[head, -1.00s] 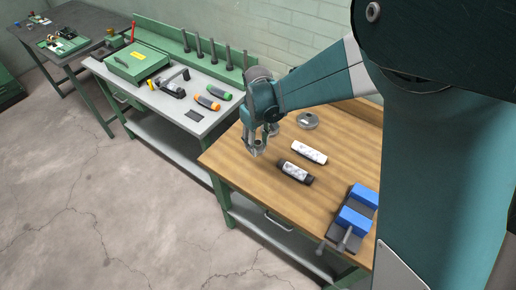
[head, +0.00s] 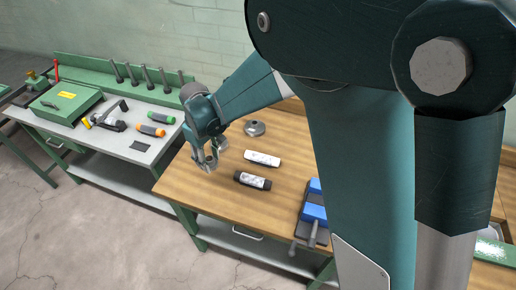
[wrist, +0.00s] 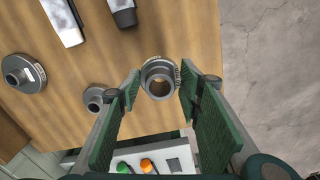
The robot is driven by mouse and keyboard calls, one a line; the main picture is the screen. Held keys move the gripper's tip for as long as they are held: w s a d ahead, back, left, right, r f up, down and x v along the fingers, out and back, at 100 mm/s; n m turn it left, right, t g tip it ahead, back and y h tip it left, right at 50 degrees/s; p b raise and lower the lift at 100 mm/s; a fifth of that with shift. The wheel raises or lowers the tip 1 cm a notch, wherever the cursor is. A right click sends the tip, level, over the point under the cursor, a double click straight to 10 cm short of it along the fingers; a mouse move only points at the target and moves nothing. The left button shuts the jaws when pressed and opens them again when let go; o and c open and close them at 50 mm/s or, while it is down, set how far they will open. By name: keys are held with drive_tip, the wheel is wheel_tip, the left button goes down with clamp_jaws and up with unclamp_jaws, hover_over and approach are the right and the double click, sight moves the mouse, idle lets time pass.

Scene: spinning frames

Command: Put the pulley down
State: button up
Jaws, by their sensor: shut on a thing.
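A grey ring-shaped pulley (wrist: 149,73) with an open bore sits between the two green-padded fingers of my gripper (wrist: 159,82) in the wrist view. My gripper is shut on it, one finger at each side. In the head view my gripper (head: 208,161) is over the left part of the wooden bench (head: 204,189); I cannot tell the pulley's height above it. Another grey pulley (head: 255,128) lies behind and right of my gripper, and it also shows in the wrist view (wrist: 36,66). A smaller grey pulley-like part (wrist: 92,102) shows in the wrist view.
A white tube (head: 262,159) and a black-and-white tube (head: 252,181) lie right of my gripper. A blue vise (head: 315,200) stands at the bench's front right. A grey-topped bench (head: 108,143) with a green case (head: 66,102) and tools is to the left.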

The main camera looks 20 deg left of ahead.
drive_tip(key=shift+w, duration=0.1)
drive_tip(key=shift+n, duration=0.3)
drive_tip(key=w+d, duration=0.4)
drive_tip(key=w, duration=0.1)
drive_tip(key=w+d+b, duration=0.1)
drive_tip(key=w+d, duration=0.3)
drive_tip(key=w, duration=0.2)
drive_tip(key=w+d, duration=0.3)
drive_tip(key=w, duration=0.2)
drive_tip(key=shift+w+d+b, duration=0.2)
drive_tip(key=shift+d+b, duration=0.1)
drive_tip(key=shift+d, duration=0.1)
drive_tip(key=w+d+b, duration=0.1)
drive_tip(key=w+d, duration=1.2)
drive_tip(key=d, duration=0.3)
drive_tip(key=shift+w+d+r+n, duration=0.15)
drive_tip(key=shift+w+n, duration=0.05)
drive_tip(key=shift+n, duration=0.1)
drive_tip(key=shift+f, duration=3.1)
drive_tip(key=shift+f, duration=0.1)
drive_tip(key=shift+f, duration=1.8)
drive_tip(key=shift+f+b, duration=0.1)
drive_tip(key=shift+b, duration=0.2)
